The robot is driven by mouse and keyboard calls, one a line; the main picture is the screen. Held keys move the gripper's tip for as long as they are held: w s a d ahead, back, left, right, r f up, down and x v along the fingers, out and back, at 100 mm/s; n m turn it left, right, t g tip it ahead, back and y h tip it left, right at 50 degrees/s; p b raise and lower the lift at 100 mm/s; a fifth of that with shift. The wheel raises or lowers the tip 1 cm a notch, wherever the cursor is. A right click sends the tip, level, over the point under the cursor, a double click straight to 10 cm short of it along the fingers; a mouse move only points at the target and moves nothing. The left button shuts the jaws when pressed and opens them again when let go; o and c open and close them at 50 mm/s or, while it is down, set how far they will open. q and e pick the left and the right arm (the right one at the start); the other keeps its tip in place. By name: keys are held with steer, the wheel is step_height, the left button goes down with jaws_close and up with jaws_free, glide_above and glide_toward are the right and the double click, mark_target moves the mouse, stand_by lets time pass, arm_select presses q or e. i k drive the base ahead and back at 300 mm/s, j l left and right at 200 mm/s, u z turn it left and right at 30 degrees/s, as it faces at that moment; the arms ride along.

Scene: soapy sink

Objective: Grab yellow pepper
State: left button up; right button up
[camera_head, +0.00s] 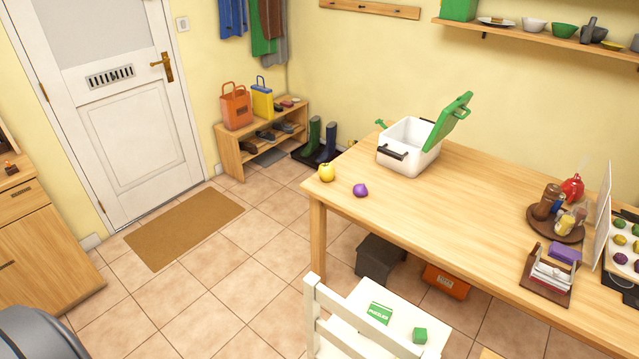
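A small round yellow thing, which looks like the yellow pepper (327,173), sits at the far left corner of the wooden table (450,220), close to the edge. It is too small to make out its shape fully. Nothing covers it. Neither of my grippers is in view.
A purple vegetable (360,190) lies just right of it. A white cooler box (408,150) with its green lid open stands behind. A white chair (345,325) is at the table's near side. Tiled floor left of the table is clear around a brown doormat (184,229).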

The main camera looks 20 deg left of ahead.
mark_target(326, 172)
steer(key=i+j+z, duration=0.2)
steer(key=j, duration=0.55)
steer(key=j+z, duration=0.15)
steer(key=j, duration=0.65)
